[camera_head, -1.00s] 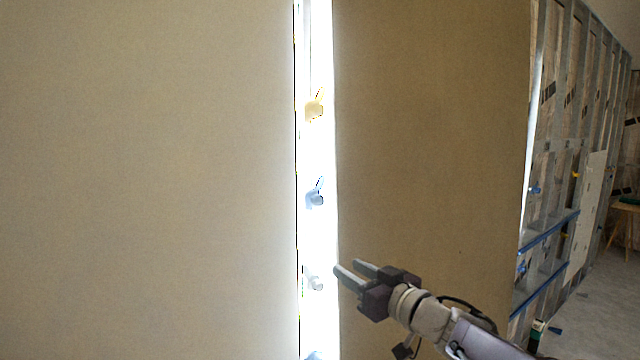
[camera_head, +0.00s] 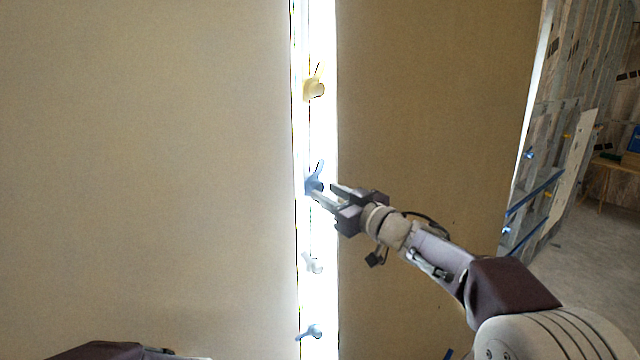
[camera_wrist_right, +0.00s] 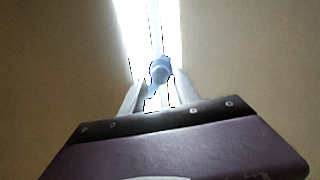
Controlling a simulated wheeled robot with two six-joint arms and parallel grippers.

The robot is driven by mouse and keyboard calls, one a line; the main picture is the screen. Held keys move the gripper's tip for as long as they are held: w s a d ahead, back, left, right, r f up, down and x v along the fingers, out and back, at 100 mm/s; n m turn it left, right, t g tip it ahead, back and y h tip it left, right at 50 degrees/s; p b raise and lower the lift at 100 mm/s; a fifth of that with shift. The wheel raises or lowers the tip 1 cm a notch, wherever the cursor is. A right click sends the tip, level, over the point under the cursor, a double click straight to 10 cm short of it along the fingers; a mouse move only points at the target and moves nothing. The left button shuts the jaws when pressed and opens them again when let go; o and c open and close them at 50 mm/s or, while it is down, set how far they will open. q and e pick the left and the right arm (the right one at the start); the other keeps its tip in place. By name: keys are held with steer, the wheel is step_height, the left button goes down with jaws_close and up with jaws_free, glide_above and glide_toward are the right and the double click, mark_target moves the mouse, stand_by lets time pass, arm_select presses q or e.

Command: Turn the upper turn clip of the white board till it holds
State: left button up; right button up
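Several turn clips sit one above another in the bright gap between two large boards. The top one is a yellow clip (camera_head: 314,88), below it a blue clip (camera_head: 314,181), then a pale grey clip (camera_head: 312,264) and a lower blue clip (camera_head: 310,332). The left board (camera_head: 150,180) and right board (camera_head: 430,110) both look beige; I cannot tell which is the white board. My right gripper (camera_head: 322,196) is at the upper blue clip. In the right wrist view, its open fingers stand either side of this blue clip (camera_wrist_right: 160,72); contact is unclear. My left gripper is not in view.
At the far right stands a stud wall with a pale panel (camera_head: 573,175) and blue rails (camera_head: 535,190). A wooden table (camera_head: 610,165) is behind it. The grey floor (camera_head: 590,260) there looks clear.

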steer(key=shift+x, duration=0.85)
steer(key=shift+w+a+r+p, duration=0.15)
steer(key=shift+r+p, duration=0.1)
steer(key=shift+p, duration=0.15)
steer(key=shift+w+a, duration=0.15)
steer(key=shift+a, duration=0.05)
steer(key=shift+w+f, duration=0.1)
jaws_close()
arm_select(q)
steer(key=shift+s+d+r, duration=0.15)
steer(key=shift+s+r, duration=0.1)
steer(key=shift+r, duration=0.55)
